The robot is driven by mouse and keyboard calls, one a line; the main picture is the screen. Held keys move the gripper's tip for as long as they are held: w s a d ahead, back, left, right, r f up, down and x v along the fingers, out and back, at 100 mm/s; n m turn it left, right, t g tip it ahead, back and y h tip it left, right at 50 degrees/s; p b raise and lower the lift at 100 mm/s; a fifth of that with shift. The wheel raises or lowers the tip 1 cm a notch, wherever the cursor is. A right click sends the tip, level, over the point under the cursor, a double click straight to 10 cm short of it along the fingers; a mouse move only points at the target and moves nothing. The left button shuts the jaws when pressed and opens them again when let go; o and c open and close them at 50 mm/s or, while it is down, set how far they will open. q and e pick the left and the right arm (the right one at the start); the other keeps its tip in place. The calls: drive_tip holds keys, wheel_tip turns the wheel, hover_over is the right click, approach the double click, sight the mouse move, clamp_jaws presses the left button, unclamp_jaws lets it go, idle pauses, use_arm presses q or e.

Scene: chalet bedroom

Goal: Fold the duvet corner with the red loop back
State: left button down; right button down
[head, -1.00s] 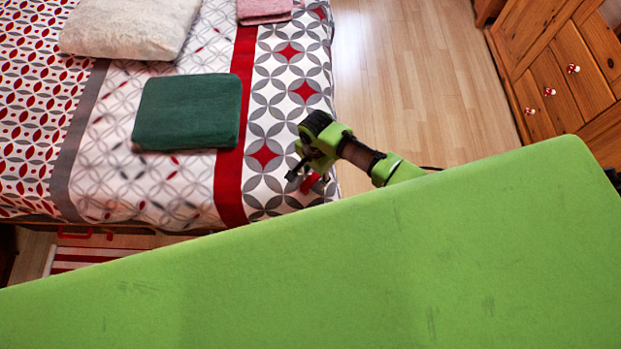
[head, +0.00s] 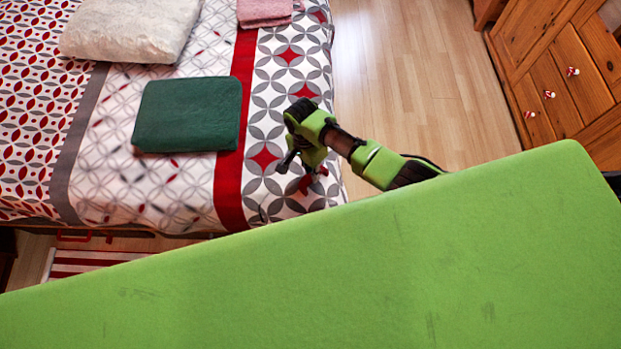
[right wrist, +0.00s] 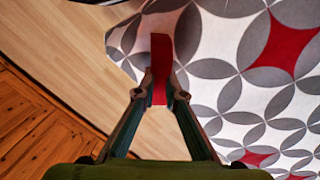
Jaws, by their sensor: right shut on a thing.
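The patterned duvet (head: 281,88) covers the bed, with grey circles, red diamonds and a red band. Its near right corner is at my right gripper (head: 297,172), over the bed's edge in the head view. In the right wrist view, the two fingers of my right gripper (right wrist: 160,90) are shut on the red loop (right wrist: 160,58), which stands up between the fingertips. The duvet also shows in the right wrist view (right wrist: 228,60), beside and beyond the loop. Where the loop joins the duvet is hard to make out. My left gripper is not in view.
A dark green folded cloth (head: 188,113) lies on the duvet left of my right gripper. A white pillow (head: 128,30) and a pink folded cloth (head: 264,12) lie farther back. A wooden dresser (head: 545,70) stands at the right. Wooden floor (head: 420,80) is clear between.

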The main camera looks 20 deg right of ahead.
drive_tip(key=shift+w+r, duration=0.1)
drive_tip(key=shift+w, duration=0.05)
drive_tip(key=shift+w+a+r+g+h+b, duration=0.15)
drive_tip(key=shift+w+a+r+g+b, duration=0.1)
drive_tip(key=shift+w+b, duration=0.25)
drive_tip(key=shift+w+a+r+g+h+b, duration=0.15)
drive_tip(key=shift+w+a+g+b, duration=0.1)
drive_tip(key=shift+b, duration=0.45)
drive_tip(key=shift+r, duration=0.35)
drive_tip(key=w+b, duration=0.1)
drive_tip(key=b, duration=0.1)
drive_tip(key=a+g+b, duration=0.1)
drive_tip(key=b, duration=0.2)
drive_tip(key=shift+w+h+b, duration=0.35)
drive_tip(key=shift+w+h, duration=0.05)
drive_tip(key=shift+r+g, duration=0.2)
drive_tip(key=shift+g, duration=0.1)
drive_tip(key=shift+r, duration=0.15)
